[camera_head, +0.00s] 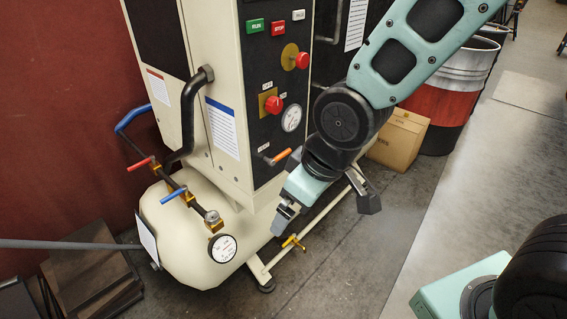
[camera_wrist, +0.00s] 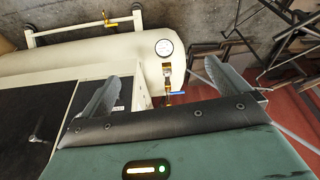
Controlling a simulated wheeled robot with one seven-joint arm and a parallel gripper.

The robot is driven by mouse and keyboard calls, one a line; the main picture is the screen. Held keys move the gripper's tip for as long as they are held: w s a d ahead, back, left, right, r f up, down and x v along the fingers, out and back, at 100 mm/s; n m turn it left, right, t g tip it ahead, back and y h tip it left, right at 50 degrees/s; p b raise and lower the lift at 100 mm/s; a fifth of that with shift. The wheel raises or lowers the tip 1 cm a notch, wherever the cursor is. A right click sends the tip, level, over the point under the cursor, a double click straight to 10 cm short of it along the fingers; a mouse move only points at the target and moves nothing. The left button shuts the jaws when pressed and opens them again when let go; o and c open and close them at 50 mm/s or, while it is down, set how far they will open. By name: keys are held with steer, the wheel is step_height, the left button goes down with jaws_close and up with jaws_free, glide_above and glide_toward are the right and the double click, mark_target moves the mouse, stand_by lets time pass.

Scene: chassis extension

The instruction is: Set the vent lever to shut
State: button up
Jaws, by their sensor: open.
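No readable label tells me which handle is the vent lever. An orange-tipped lever (camera_head: 280,156) sits low on the machine's black panel, tilted up to the right, with a small label above it. A red valve handle (camera_head: 140,163) and a blue valve handle (camera_head: 173,195) are on the pipe above the cream tank (camera_head: 185,240). A yellow valve (camera_head: 293,242) is low by the frame. My gripper (camera_head: 326,207) is open and empty, in front of the machine below the panel, apart from every handle. The wrist view shows its spread fingers (camera_wrist: 160,90), with the blue handle (camera_wrist: 177,93) beyond.
The panel (camera_head: 270,90) carries red knobs and green, red and white buttons. A pressure gauge (camera_head: 222,247) is on the tank. A cardboard box (camera_head: 398,138) and a red-and-white drum (camera_head: 455,95) stand behind my arm. Floor (camera_head: 350,270) at right is clear.

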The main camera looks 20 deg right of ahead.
steer(key=w+d+f+t+y+b, duration=0.2)
steer(key=w+d+f+t, duration=0.15)
steer(key=w+f, duration=0.6)
steer(key=m+t+y+b, duration=0.2)
steer(key=t+y+b, duration=0.35)
steer(key=t, duration=0.35)
glide_toward(282, 157)
steer(key=a+v, duration=0.1)
steer(key=v, duration=0.7)
steer(key=w+b, duration=0.1)
steer(key=b, duration=0.4)
steer(key=w+b, duration=0.1)
steer(key=b, duration=0.5)
steer(key=shift+a+f+n+h, duration=0.15)
steer(key=shift+a+n+h, duration=0.15)
steer(key=shift+a+h, duration=0.05)
steer(key=shift+a+b, duration=0.1)
steer(key=shift+b, duration=0.55)
steer(key=b+x, duration=0.1)
steer(key=x, duration=0.4)
steer(key=b+x, duration=0.1)
steer(key=x, duration=0.3)
steer(key=b+x, duration=0.1)
steer(key=x, duration=0.4)
steer(key=shift+w+a+r, duration=0.1)
steer(key=shift+w+r, duration=0.15)
steer(key=shift+r, duration=0.1)
steer(key=c, duration=1.3)
